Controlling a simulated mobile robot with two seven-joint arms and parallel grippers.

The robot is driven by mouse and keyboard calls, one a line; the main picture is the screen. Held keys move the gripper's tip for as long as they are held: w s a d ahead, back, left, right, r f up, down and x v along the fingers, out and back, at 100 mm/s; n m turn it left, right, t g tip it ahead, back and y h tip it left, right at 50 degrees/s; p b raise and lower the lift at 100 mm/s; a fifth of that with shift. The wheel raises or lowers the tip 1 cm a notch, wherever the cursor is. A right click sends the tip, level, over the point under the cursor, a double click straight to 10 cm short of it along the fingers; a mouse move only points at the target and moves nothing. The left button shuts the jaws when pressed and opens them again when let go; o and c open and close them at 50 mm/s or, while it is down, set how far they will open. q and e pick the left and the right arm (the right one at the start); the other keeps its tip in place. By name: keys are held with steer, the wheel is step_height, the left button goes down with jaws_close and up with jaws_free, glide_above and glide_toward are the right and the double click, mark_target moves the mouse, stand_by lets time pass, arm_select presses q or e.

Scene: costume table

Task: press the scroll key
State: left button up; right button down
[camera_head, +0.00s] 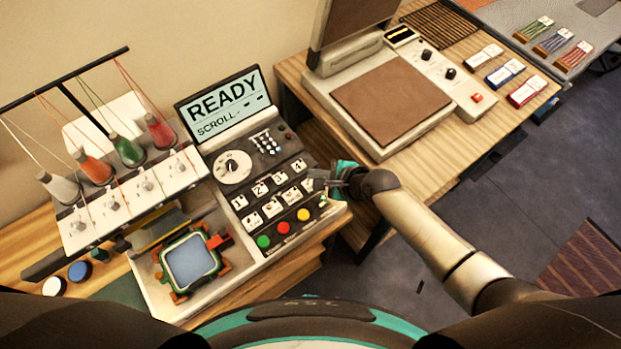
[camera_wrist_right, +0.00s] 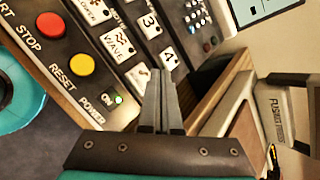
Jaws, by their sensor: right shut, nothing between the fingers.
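The control panel (camera_head: 262,158) of the embroidery machine has two rows of white keys. The upper row is numbered 1 to 4; the lower row bears symbols. The last lower-row key (camera_head: 308,184) shows in the right wrist view (camera_wrist_right: 138,75), between the WAVE key (camera_wrist_right: 118,43) and my fingers; its label is not legible, so I cannot confirm it is the scroll key. My right gripper (camera_head: 318,182) is shut and empty, its fingertips (camera_wrist_right: 161,74) over the panel's right edge beside that key. I cannot tell whether they touch it. My left gripper is not in view.
The screen (camera_head: 225,104) reads READY and SCROLL with dashes. Green, red and yellow buttons (camera_head: 303,214) line the panel's front. An embroidery hoop (camera_head: 191,261) and thread spools (camera_head: 127,150) are at left. A heat press (camera_head: 385,105) stands on the right-hand table.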

step_height(320, 180, up, 4)
steer(key=p, duration=0.3)
steer(key=shift+f, duration=0.2)
steer(key=shift+r+p, duration=0.7)
